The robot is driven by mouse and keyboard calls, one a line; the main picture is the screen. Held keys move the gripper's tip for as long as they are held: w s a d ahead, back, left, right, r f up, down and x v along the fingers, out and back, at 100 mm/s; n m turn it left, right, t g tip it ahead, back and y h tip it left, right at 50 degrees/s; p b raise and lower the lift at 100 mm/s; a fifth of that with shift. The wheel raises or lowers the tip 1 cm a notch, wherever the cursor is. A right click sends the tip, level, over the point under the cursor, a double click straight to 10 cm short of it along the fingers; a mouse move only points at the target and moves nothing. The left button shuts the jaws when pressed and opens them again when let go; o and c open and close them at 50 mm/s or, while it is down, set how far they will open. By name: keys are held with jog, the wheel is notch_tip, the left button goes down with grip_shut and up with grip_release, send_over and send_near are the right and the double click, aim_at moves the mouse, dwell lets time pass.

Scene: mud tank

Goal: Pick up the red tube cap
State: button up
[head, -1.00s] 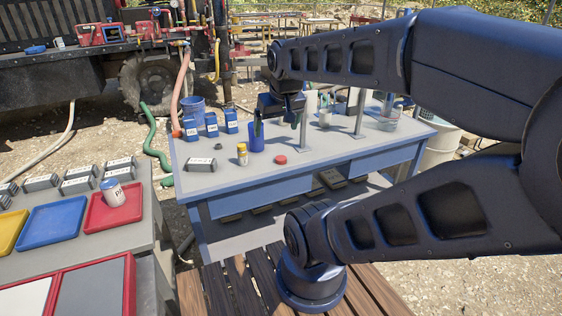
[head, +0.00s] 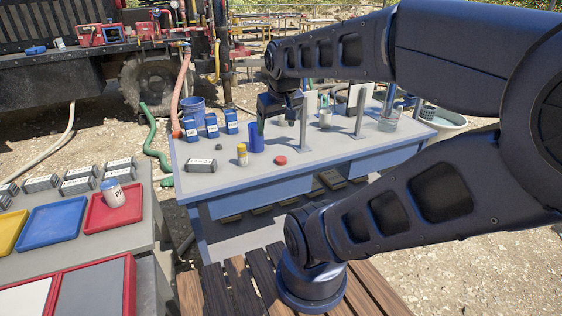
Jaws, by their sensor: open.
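The red tube cap (head: 280,160) lies flat on the blue-edged workbench (head: 300,172), near its front edge, right of a blue cup. My gripper (head: 278,122) is above the bench and shows just above the cap in the picture. It points down with its fingers apart and nothing visible between them. The fingertips are small and dark, and the gap between gripper and cap is hard to judge. Nothing covers the cap.
The blue cup (head: 256,138) and a yellow-and-white bottle (head: 242,154) stand left of the cap. A grey labelled block (head: 200,165) lies further left. Blue boxes (head: 211,125) stand at the back. Metal posts (head: 304,128) rise to the right. The bench front near the cap is clear.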

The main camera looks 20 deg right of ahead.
jog(key=w+d+f+n+h, duration=0.1)
jog(key=w+d+f+n, duration=0.15)
jog(key=w, duration=0.35)
jog(key=w+d+f+n+h, duration=0.1)
jog(key=w+d+n, duration=0.25)
jog(key=w, duration=0.25)
jog(key=n+g, duration=0.1)
jog(key=n, duration=2)
send_over(281, 158)
jog(key=s+a, duration=0.2)
jog(key=s, duration=0.1)
jog(key=shift+h, duration=0.3)
jog(key=f, duration=3)
jog(key=shift+a+f, duration=0.1)
jog(key=shift+a, duration=0.1)
jog(key=shift+x, duration=2.95)
jog(key=shift+w+d, duration=0.15)
jog(key=shift+w, duration=0.05)
jog(key=c, duration=1.1)
